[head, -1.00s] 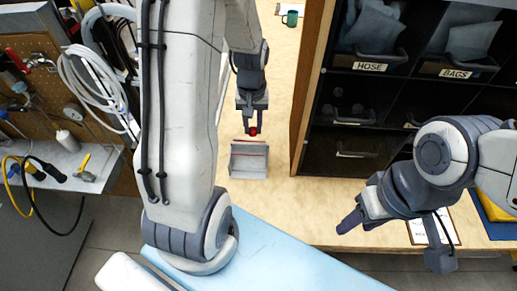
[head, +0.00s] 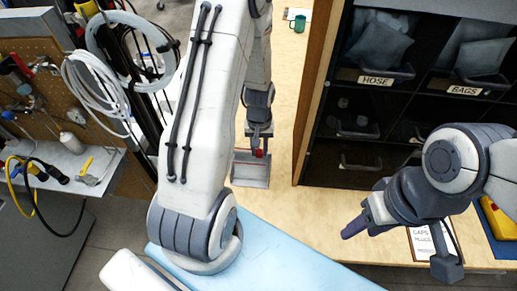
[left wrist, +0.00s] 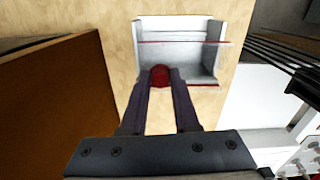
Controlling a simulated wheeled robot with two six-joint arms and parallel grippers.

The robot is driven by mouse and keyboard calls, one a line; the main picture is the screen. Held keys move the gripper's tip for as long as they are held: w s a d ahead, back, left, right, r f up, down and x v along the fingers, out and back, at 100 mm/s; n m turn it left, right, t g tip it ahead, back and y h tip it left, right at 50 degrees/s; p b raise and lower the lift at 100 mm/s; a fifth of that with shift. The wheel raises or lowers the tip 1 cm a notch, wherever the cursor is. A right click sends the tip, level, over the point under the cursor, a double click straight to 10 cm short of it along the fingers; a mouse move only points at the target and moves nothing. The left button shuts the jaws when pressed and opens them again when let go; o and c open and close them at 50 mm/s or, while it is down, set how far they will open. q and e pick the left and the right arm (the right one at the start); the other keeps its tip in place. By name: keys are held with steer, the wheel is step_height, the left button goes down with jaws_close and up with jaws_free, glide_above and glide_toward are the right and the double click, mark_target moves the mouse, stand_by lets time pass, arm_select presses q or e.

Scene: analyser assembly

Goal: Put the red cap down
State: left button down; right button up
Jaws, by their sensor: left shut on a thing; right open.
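The red cap (head: 258,153) is small and round. It also shows in the left wrist view (left wrist: 160,75), between the fingertips of my left gripper (left wrist: 160,80). That gripper (head: 258,143) is shut on the cap in the head view. A small grey tray (head: 249,182) with red edges sits on the wooden table under and around the cap. In the left wrist view the tray (left wrist: 165,27) has raised walls, and the cap overlaps its near edge. I cannot tell whether the cap touches the tray. My right gripper (head: 398,247) is open and empty at the table's front right.
A dark shelf unit with HOSE (head: 377,81) and BAGS (head: 465,91) bins stands right of the tray, its wooden side panel (head: 316,90) close by. A green mug (head: 298,23) stands far back. A clipboard (head: 424,243) and yellow case (head: 496,222) lie at right.

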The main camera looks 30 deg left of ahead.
mark_target(259, 152)
arm_select(q)
steer(key=shift+f, duration=0.25)
steer(key=shift+f+b, duration=0.4)
steer(key=shift+f, duration=0.2)
steer(key=c, duration=0.7)
jaws_free()
steer(key=shift+o, duration=0.2)
steer(key=shift+r+p, duration=0.4)
steer(key=shift+r, duration=0.1)
step_height(259, 152, up, 12)
steer(key=shift+r+b, duration=0.15)
steer(key=shift+b, duration=0.3)
